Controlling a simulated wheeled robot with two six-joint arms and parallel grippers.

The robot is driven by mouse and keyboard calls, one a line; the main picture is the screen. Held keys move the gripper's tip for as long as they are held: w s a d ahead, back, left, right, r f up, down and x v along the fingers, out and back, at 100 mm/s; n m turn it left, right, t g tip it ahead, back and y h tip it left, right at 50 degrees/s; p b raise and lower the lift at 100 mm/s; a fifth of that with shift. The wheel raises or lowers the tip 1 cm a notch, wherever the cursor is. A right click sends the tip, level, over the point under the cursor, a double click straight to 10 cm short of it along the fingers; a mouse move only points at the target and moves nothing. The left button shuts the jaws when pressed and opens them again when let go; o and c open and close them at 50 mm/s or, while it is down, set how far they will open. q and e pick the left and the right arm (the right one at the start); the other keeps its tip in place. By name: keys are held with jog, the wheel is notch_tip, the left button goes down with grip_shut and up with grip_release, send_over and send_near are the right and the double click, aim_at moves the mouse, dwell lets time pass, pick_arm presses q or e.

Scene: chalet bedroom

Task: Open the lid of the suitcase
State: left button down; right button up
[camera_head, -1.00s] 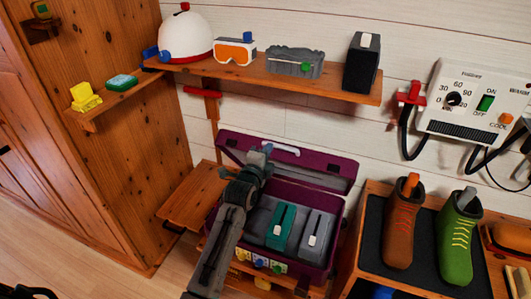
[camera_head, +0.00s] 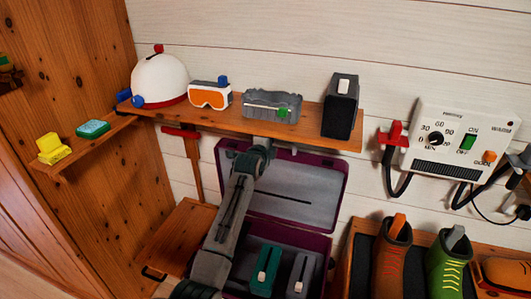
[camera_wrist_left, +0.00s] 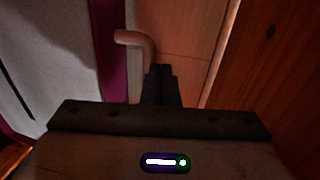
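The purple suitcase (camera_head: 236,275) with grey lining stands low at centre. Its lid (camera_head: 297,190) stands upright, close to the wall, its grey inner face towards me. My left arm reaches up in front of its left part. The left gripper (camera_wrist_left: 163,85) is at the lid's upper edge, largely hidden in the head view. In the left wrist view its fingers look close together, beside the pale curved handle (camera_wrist_left: 131,37) on the purple rim (camera_wrist_left: 110,65). Whether they pinch the handle is unclear. My right gripper is not in view.
A wooden shelf (camera_head: 312,133) with a white helmet (camera_head: 160,82), orange goggles (camera_head: 210,95), a grey item and a dark box (camera_head: 340,107) lies just above the lid. A green item (camera_head: 265,270) is in the suitcase. Boots (camera_head: 392,258) stand right.

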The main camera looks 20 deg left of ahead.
pick_arm(q)
jog(key=shift+w, duration=0.7)
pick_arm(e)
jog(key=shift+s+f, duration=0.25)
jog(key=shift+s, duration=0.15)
